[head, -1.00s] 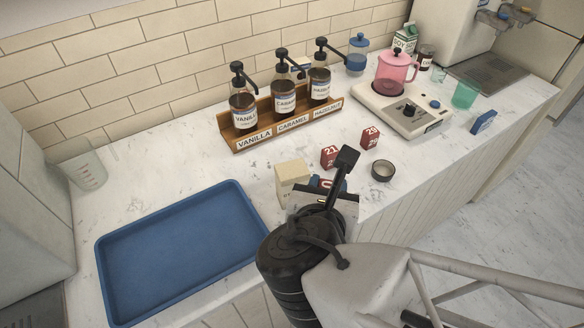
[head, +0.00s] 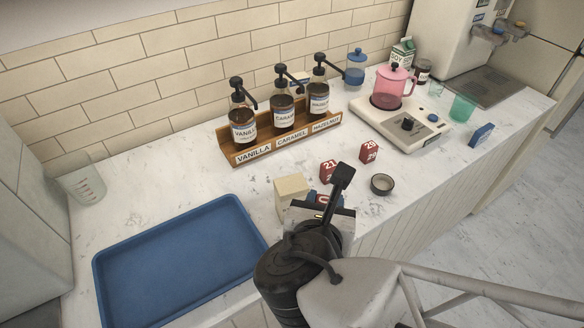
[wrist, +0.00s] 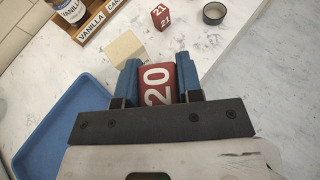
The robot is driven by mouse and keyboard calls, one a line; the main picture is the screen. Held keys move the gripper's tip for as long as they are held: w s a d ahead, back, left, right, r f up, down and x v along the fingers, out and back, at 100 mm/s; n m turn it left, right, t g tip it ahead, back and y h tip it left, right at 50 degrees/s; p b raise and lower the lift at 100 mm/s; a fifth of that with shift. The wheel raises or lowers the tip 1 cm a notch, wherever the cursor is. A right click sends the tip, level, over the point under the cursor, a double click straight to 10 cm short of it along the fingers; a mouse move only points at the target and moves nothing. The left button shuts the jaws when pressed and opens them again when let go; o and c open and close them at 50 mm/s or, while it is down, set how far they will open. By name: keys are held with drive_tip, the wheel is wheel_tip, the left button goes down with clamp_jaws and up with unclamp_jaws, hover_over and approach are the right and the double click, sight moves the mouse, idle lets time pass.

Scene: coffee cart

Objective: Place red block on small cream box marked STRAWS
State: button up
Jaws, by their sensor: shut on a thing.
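My gripper (wrist: 158,70) is shut on a red block (wrist: 157,86) marked 20, held between its two blue fingers. In the head view the gripper (head: 319,199) is mostly hidden behind my wrist, and only a little red shows. The small cream box (head: 291,190) stands on the counter just left of the gripper. In the wrist view the cream box (wrist: 126,46) lies just beyond the left fingertip, with a gap between it and the held block. The STRAWS lettering cannot be read.
Red blocks marked 21 (head: 328,170) and 29 (head: 369,151) and a small dark cup (head: 382,185) stand beyond the gripper. A blue tray (head: 180,262) lies left. A wooden syrup rack (head: 262,150) stands behind. Marble counter between rack and tray is clear.

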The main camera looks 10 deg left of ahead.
drive_tip(key=w+a, duration=0.2)
drive_tip(key=w, duration=0.1)
drive_tip(key=w+a+f, duration=0.1)
drive_tip(key=w+a, duration=0.2)
drive_tip(key=w, duration=0.1)
drive_tip(key=w+a, duration=0.3)
drive_tip(key=w, duration=0.1)
drive_tip(key=shift+w+f, duration=0.15)
drive_tip(key=shift+w, duration=0.1)
drive_tip(key=shift+f, duration=1.75)
drive_tip(key=shift+f, duration=0.2)
drive_tip(key=o, duration=0.9)
drive_tip(key=shift+r, duration=0.2)
drive_tip(key=shift+v, duration=6)
